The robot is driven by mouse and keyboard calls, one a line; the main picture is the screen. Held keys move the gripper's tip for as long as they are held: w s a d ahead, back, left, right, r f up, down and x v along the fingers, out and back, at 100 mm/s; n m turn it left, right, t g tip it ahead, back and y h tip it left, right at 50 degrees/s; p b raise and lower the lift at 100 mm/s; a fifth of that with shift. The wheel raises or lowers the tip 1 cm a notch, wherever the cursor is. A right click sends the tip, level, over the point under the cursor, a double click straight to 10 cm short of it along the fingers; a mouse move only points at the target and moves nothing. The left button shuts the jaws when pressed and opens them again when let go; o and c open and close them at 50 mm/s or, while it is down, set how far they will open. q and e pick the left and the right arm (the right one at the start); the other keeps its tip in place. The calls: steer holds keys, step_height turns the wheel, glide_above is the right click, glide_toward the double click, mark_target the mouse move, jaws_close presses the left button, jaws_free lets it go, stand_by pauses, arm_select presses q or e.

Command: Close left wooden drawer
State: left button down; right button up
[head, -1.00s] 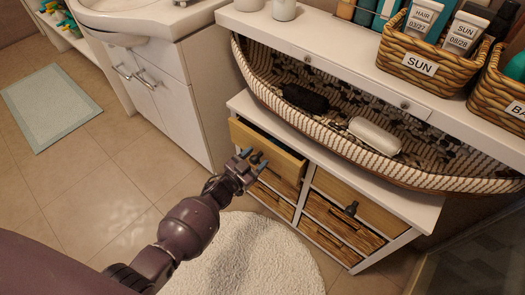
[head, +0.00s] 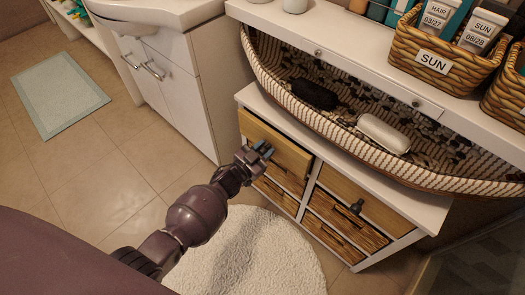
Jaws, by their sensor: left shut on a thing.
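The left wooden drawer (head: 286,153) is the upper left one in the white cabinet. Its light wood front stands slightly proud of the cabinet, with a narrow dark gap along the top. My left gripper (head: 264,151) is at the middle of this front and shut on its dark knob, which the fingers mostly hide. The right wooden drawer (head: 338,184), with a dark knob (head: 356,207), sits beside it and looks closed. My right gripper is not in view.
Wicker drawers (head: 336,222) sit below the wooden ones. A long woven basket (head: 272,92) with a black and a white item rests above the cabinet top (head: 262,104). A round white rug (head: 250,255) lies on the floor in front. A white sink cabinet (head: 180,85) stands to the left.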

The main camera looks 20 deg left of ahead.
arm_select(q)
steer(key=x, duration=0.2)
steer(key=shift+w+d+f+b, duration=0.15)
steer(key=shift+w+b, duration=0.15)
steer(key=shift+w, duration=0.05)
steer(key=c, duration=1.2)
jaws_free()
steer(key=o, duration=0.4)
steer(key=shift+s+a+r, duration=0.25)
steer(key=shift+s, duration=0.3)
steer(key=p+v, duration=0.3)
steer(key=v, duration=0.5)
steer(key=shift+s+a, duration=0.1)
steer(key=shift+s, duration=0.2)
steer(key=shift+s+a+f, duration=0.15)
steer(key=shift+s, duration=0.35)
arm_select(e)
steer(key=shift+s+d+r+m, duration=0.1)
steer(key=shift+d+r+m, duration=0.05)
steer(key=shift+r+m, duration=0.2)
arm_select(q)
steer(key=shift+w, duration=0.1)
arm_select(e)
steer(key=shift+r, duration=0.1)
